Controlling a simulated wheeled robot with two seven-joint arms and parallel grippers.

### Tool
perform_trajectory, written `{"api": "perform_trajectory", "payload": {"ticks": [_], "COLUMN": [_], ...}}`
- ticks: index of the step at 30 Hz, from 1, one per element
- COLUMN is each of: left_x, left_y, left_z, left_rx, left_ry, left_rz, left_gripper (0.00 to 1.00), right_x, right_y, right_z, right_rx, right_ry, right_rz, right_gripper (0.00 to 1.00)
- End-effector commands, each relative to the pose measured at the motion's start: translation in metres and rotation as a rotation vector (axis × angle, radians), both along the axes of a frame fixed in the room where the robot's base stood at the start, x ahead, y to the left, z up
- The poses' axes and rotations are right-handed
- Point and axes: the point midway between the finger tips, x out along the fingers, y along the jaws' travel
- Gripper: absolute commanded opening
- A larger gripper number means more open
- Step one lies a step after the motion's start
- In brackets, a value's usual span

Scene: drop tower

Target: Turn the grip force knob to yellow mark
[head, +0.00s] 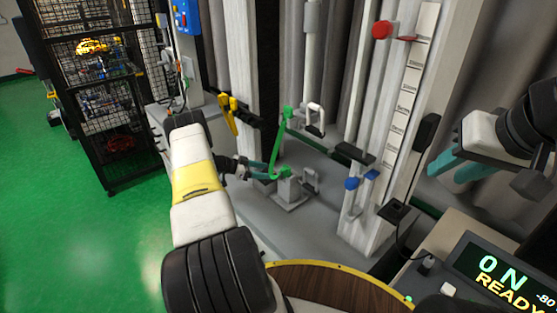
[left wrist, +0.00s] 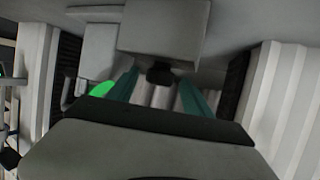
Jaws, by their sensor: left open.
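My left gripper (head: 266,171) reaches in from the left to a grey block (head: 290,188) at the foot of the tower, beside a bent green bar (head: 282,145). In the left wrist view my left gripper (left wrist: 158,90) has its two teal fingers apart. A small black knob-like part (left wrist: 160,73) shows between them, under a grey block (left wrist: 163,30); I cannot tell whether it is the grip force knob or whether the fingers touch it. No yellow mark on it can be made out. My right gripper (head: 446,163) hangs at the upper right, away from the block; its opening is unclear.
A white scale post (head: 404,100) with red and blue parts stands right of the block. A black mesh cage (head: 105,90) stands at the left. The green floor (head: 90,230) is clear.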

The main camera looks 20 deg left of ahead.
Motion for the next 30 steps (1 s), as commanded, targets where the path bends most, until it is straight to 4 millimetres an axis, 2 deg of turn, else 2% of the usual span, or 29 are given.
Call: {"api": "perform_trajectory", "payload": {"ticks": [5, 16, 30], "left_x": [-0.006, -0.038, -0.043], "left_y": [0.008, 0.051, 0.058], "left_z": [0.004, 0.026, 0.03], "left_rx": [0.0, 0.001, 0.0], "left_ry": [0.001, 0.0, 0.0], "left_rz": [0.001, 0.001, 0.0], "left_gripper": [0.59, 0.59, 0.59], "right_x": [0.0, 0.0, 0.0], "right_y": [0.0, 0.0, 0.0], "right_z": [0.0, 0.0, 0.0], "right_rx": [0.0, 0.0, 0.0], "right_ry": [0.0, 0.0, 0.0], "right_rz": [0.0, 0.0, 0.0], "right_gripper": [0.34, 0.34, 0.34]}}
